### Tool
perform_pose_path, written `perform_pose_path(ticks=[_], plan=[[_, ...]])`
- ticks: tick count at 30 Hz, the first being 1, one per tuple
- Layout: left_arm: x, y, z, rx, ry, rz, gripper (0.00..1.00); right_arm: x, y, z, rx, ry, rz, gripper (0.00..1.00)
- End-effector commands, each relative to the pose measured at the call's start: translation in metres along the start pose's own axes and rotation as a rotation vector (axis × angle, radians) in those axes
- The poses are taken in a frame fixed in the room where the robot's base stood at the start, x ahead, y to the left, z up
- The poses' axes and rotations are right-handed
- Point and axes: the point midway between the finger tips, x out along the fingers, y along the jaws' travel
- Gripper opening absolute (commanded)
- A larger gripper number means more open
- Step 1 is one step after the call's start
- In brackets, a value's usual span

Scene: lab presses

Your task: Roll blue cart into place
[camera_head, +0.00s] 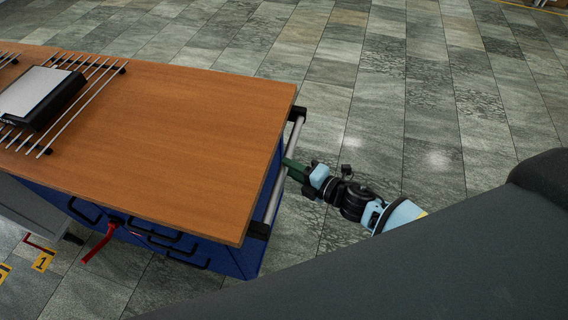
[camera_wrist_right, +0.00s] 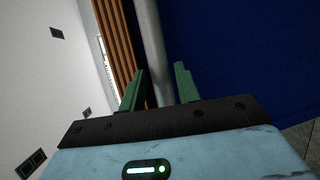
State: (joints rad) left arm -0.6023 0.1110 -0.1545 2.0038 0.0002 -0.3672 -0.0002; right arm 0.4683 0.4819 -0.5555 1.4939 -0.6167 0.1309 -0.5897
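The blue cart (camera_head: 232,260) has a wooden top (camera_head: 190,130) and dark drawer handles on its front side. A grey push bar (camera_head: 285,165) on black brackets runs along its right end. My right gripper (camera_head: 293,167) is at this bar, coming from the right. In the wrist view, the two green fingers of my right gripper (camera_wrist_right: 160,72) stand apart on either side of the bar (camera_wrist_right: 150,40). A small gap shows beside the bar, so the fingers are not closed on it. The cart's blue end panel (camera_wrist_right: 245,60) fills the right of that view. My left gripper is out of view.
A metal rack (camera_head: 75,95) with a flat white-topped device (camera_head: 38,92) lies on the top's left. A grey unit (camera_head: 30,212) stands at left. A red strip (camera_head: 98,245) hangs at the front. Tiled floor is clear behind and right.

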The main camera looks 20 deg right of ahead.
Motion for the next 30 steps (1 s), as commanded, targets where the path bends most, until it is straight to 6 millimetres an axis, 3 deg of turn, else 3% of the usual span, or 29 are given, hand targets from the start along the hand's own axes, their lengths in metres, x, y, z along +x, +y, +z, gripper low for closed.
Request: perform_pose_path(ticks=[7, 17, 25, 30], plan=[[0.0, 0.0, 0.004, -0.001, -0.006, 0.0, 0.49, 0.026, 0.0, 0.0, 0.0, 0.0, 0.0, 0.32], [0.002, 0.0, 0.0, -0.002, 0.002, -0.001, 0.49, 0.03, 0.0, -0.001, 0.0, 0.001, -0.001, 0.32], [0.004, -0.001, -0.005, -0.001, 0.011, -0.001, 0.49, 0.03, 0.0, 0.0, 0.0, 0.0, 0.0, 0.0], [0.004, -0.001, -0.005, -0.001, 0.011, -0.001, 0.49, 0.03, 0.0, 0.0, 0.001, 0.0, 0.0, 0.0]])
